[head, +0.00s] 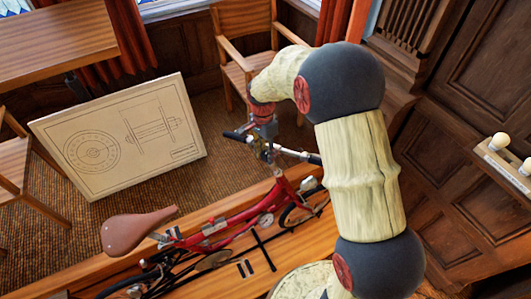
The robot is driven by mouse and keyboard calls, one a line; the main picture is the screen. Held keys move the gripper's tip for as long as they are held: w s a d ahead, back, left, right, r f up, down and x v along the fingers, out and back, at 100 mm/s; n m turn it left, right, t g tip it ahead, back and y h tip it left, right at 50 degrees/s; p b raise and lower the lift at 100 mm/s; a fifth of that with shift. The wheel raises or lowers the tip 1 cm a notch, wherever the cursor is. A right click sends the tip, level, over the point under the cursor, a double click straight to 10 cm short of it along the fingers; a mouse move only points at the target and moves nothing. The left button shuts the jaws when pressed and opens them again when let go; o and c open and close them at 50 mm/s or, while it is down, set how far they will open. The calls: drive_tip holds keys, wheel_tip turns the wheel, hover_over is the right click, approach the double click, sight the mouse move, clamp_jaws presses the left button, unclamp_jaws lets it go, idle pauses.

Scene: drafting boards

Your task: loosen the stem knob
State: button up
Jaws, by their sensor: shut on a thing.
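A red folding bicycle (225,226) with a brown saddle (137,230) stands on a wooden surface (268,256). Its handlebar (290,152) and stem (277,169) are at its right end. My gripper (264,146) reaches down to the top of the stem, between the handlebar's two sides. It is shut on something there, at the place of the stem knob. The knob itself is hidden by the fingers and too small to make out. Its turn cannot be told.
A drawing board (185,150) with a technical drawing leans on the left. A wooden chair (229,22) stands behind my gripper. A wooden table (55,40) is at the upper left. A pale fitting with white knobs (497,153) is at the right by the panelled wall.

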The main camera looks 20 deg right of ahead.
drive_tip(key=n+g+h, duration=0.1)
drive_tip(key=n, duration=0.4)
drive_tip(key=shift+w+a+p, duration=0.1)
drive_tip(key=shift+w+p, duration=0.05)
drive_tip(key=shift+p, duration=0.25)
drive_tip(key=n, duration=0.2)
drive_tip(key=n+g+h, duration=0.1)
drive_tip(key=n, duration=0.2)
drive_tip(key=shift+h, duration=0.3)
drive_tip(key=n+h, duration=0.1)
drive_tip(key=n, duration=0.1)
drive_tip(key=n+h, duration=0.1)
drive_tip(key=n, duration=0.2)
drive_tip(key=shift+a+n+p, duration=0.1)
drive_tip(key=shift+n+p, duration=0.2)
drive_tip(key=n, duration=0.2)
drive_tip(key=n+h, duration=0.1)
drive_tip(key=n, duration=0.1)
drive_tip(key=shift+n+h, duration=0.3)
drive_tip(key=o, duration=1.2)
drive_tip(key=shift+c, duration=0.2)
